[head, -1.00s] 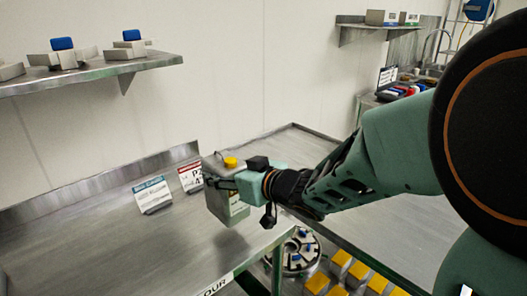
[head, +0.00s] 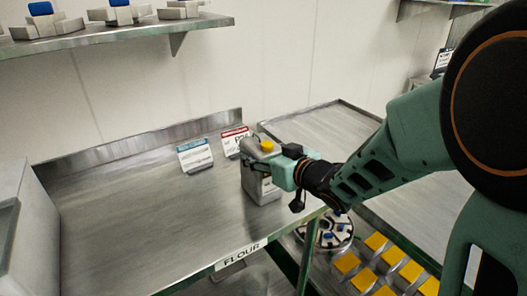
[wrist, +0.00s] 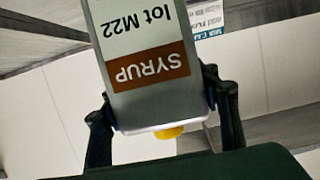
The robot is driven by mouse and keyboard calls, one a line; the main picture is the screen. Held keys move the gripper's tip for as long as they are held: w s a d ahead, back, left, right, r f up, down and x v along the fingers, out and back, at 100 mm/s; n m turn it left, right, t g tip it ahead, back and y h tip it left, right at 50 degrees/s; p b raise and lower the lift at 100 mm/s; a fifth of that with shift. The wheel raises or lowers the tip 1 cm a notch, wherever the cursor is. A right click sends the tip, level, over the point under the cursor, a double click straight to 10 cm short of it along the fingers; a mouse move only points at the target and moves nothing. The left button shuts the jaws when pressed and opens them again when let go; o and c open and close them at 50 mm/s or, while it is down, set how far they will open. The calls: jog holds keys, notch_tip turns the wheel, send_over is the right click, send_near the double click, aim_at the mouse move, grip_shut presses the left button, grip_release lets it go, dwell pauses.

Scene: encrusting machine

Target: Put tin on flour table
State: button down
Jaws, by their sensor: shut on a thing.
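The tin is a grey box-like can with a yellow cap (head: 267,146). My gripper (head: 264,168) is shut on it, holding it from the right side near its top. In the wrist view the tin (wrist: 143,35) is upside down in the picture, with a brown SYRUP label and "lot M22", between the two dark fingers. The flour table (head: 150,225) is the steel table with the FLOUR label on its front edge. The tin is upright at the table's right end; I cannot tell whether its base touches the top.
A blue-striped card (head: 195,156) and a red-striped card (head: 235,141) stand behind the tin, to its left. Another steel table (head: 330,125) lies to the right. Yellow-topped blocks (head: 362,262) sit below. The table's middle is clear. A grey box-like unit (head: 25,235) stands at the left.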

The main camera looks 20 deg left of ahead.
jog(key=c, duration=0.7)
grip_release()
jog(key=shift+c, duration=0.2)
jog(key=shift+r, duration=0.15)
jog(key=p+v, duration=0.2)
jog(key=v, duration=1)
